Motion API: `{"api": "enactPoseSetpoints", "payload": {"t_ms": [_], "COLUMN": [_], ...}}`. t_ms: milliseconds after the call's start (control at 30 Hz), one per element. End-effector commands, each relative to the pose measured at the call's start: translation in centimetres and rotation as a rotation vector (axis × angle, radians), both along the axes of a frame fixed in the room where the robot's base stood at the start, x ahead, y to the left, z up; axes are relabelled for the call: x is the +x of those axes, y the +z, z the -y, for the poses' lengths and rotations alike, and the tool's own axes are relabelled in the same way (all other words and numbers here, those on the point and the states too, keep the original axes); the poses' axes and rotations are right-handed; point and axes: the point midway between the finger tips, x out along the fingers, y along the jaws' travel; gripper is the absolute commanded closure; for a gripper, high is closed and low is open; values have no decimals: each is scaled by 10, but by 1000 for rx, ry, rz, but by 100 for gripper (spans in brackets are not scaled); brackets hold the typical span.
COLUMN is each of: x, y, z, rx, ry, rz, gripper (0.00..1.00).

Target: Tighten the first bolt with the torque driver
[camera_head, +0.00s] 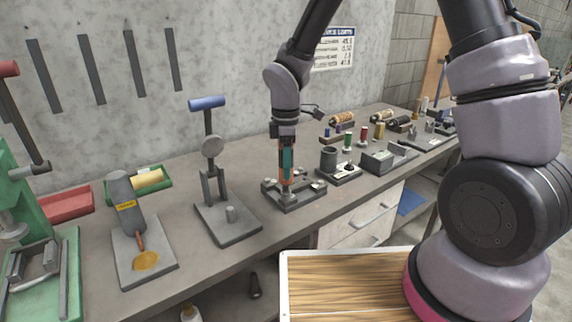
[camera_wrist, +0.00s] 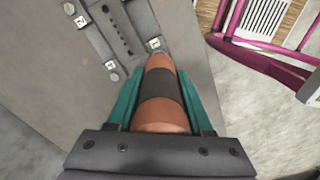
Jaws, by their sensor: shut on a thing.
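My gripper (camera_head: 287,165) points down over the back workbench, its teal fingers shut on the torque driver (camera_wrist: 160,92). The driver has an orange-brown handle with a dark band and stands roughly upright between the fingers, which also show in the wrist view (camera_wrist: 161,103). Below it is a dark grey bolt fixture (camera_head: 294,201) on the bench. In the wrist view the fixture has small light pads with bolts; one bolt (camera_wrist: 155,43) lies right at the driver's far end, others (camera_wrist: 80,22) farther left. The handle hides the driver's tip, so I cannot tell whether it touches the bolt.
Bare bench lies behind the fixture.

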Motion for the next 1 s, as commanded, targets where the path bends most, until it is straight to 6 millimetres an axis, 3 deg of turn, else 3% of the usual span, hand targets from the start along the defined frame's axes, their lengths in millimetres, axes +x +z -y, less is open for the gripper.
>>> {"api": "enactPoseSetpoints", "payload": {"t_ms": [567, 1000], "x": [0, 1], "y": [1, 24], "z": [0, 0], "rx": [0, 1], "ry": [0, -1], "rz": [0, 2], "gripper": [100, 100]}}
